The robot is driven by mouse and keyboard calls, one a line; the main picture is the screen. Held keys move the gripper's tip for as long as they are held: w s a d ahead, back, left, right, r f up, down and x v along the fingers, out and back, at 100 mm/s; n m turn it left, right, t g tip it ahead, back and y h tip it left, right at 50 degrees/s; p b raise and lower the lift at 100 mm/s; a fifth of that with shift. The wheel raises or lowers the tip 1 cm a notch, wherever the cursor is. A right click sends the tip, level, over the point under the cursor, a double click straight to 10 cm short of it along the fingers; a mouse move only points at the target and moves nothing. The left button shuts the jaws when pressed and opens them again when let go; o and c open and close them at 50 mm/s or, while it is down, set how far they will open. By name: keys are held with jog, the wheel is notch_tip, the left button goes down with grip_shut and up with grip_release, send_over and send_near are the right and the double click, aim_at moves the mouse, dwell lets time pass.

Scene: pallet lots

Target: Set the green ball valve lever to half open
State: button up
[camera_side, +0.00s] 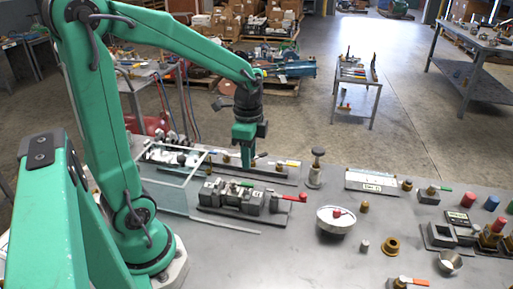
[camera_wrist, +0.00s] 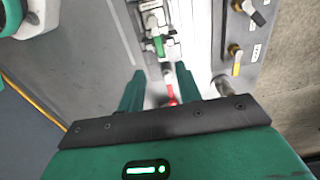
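A short green lever (camera_wrist: 159,45) sits on a grey valve block in the wrist view, just beyond the fingertips and pointing roughly along the picture's vertical. In the side view this valve block (camera_side: 240,197) lies on the bench, with a green lever (camera_side: 243,183) on top and a red lever (camera_side: 294,198) at its right end. My gripper (camera_side: 247,162) points down above and behind the block. In the wrist view my gripper (camera_wrist: 160,72) has its fingers apart with nothing held. The red lever (camera_wrist: 172,99) shows between them, partly hidden by the gripper body.
A board with a yellow lever (camera_wrist: 236,68) and black lever (camera_wrist: 257,17) lies beside the block. Bare bench (camera_side: 290,260) lies in front.

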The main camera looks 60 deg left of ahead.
aim_at(249, 184)
jog(key=shift+f, duration=0.1)
jog(key=shift+f, duration=3.8)
grip_shut()
